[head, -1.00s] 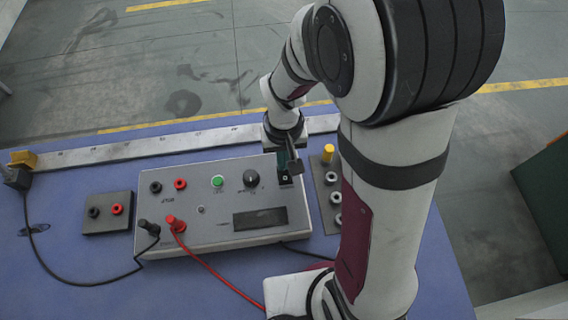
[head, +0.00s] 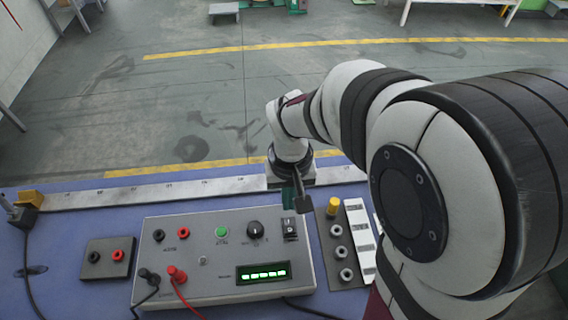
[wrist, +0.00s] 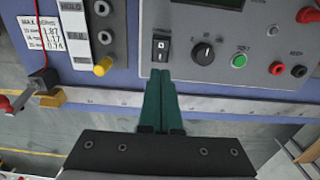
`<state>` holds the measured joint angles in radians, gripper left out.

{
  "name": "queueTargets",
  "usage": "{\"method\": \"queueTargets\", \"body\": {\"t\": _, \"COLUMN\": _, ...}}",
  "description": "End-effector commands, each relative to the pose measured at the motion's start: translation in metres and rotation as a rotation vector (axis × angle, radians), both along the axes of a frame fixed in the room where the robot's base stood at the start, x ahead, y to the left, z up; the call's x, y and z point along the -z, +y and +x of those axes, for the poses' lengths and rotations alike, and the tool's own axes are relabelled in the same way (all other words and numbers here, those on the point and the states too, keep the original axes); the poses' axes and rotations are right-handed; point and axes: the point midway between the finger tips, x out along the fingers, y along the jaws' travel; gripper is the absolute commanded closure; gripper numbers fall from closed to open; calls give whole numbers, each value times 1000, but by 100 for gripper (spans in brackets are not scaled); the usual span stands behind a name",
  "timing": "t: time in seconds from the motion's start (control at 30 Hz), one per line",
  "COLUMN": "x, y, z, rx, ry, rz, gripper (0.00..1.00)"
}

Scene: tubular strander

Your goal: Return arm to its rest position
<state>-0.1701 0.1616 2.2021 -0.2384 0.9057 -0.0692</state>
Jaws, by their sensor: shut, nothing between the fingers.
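My gripper shows in the wrist view (wrist: 160,105) as two green fingers pressed together, empty. Its fingertips appear just short of the black rocker switch (wrist: 161,47) on the grey test box; I cannot tell the height gap. In the head view my arm reaches over the right side of the bench, and the gripper is mostly hidden behind the wrist. The grey test box (head: 210,280) stands below and left of the wrist, with its switch (head: 289,228), a black knob (head: 255,229), a green button (head: 222,231) and a lit green display (head: 263,273).
A black and a red lead plug into the box front. A small socket block (head: 107,259) is at left. A dark holder with a yellow-topped piece (head: 334,207) and grey rings stands right of the box. A metal rail (head: 150,192) runs along the bench's back edge.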

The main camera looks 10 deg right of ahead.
Motion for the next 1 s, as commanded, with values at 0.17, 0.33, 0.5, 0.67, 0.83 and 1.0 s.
{"method": "queueTargets", "body": {"t": 0.17, "x": -5, "y": 0, "z": 0, "rx": 0, "ry": 1, "rz": -1, "gripper": 100}}
{"method": "queueTargets", "body": {"t": 0.33, "x": -4, "y": 0, "z": 0, "rx": 0, "ry": 1, "rz": 0, "gripper": 100}}
{"method": "queueTargets", "body": {"t": 0.5, "x": -8, "y": -1, "z": -3, "rx": 12, "ry": -1, "rz": 2, "gripper": 100}}
{"method": "queueTargets", "body": {"t": 0.67, "x": -50, "y": -17, "z": -68, "rx": 214, "ry": 11, "rz": 55, "gripper": 100}}
{"method": "queueTargets", "body": {"t": 0.83, "x": -69, "y": -19, "z": -144, "rx": 428, "ry": 46, "rz": 127, "gripper": 100}}
{"method": "queueTargets", "body": {"t": 1.0, "x": -70, "y": -16, "z": -165, "rx": 487, "ry": 62, "rz": 151, "gripper": 100}}
